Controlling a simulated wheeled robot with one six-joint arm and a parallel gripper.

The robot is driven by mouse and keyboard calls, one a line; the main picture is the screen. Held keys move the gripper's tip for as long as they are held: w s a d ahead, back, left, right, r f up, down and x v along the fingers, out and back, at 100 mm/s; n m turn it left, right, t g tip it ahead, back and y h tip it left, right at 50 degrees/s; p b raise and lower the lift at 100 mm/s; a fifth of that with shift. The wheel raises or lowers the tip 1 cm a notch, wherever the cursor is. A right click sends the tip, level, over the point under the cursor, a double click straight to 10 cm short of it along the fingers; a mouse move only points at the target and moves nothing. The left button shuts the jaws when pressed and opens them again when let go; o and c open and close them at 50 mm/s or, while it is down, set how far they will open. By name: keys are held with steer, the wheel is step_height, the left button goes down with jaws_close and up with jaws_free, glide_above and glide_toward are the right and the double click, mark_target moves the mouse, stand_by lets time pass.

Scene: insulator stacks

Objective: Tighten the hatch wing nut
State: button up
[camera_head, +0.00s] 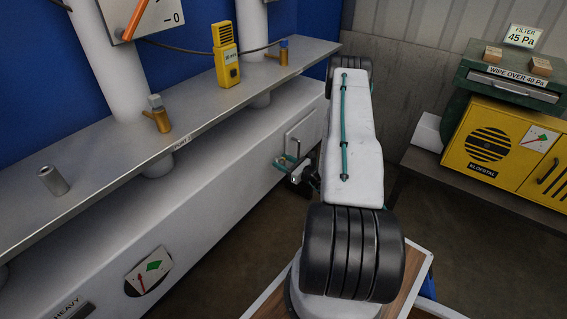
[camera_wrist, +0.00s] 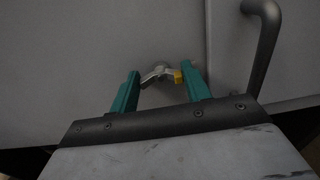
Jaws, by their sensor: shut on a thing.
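The hatch wing nut (camera_wrist: 159,71) shows in the wrist view on a flat grey face. It is a pale metal piece with two wings, and the right wing has a yellow tip. My gripper (camera_wrist: 160,76) has one green finger on each side of it and is shut on it across the wings. In the head view my gripper (camera_head: 290,163) is at the hatch (camera_head: 304,132), a small pale plate on the side of the long white casing. The wing nut itself cannot be made out in that view, where the gripper covers it.
A dark bent handle (camera_wrist: 264,48) stands out just right of my gripper in the wrist view. A grey shelf (camera_head: 200,110) above the hatch carries a yellow meter (camera_head: 226,62) and small fittings. A yellow cabinet (camera_head: 490,140) stands on a bench at right. Dark floor lies between.

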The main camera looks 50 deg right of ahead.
steer(key=shift+c, duration=0.2)
steer(key=o, duration=1)
steer(key=shift+s, duration=0.1)
steer(key=s, duration=0.7)
steer(key=shift+s+d, duration=0.3)
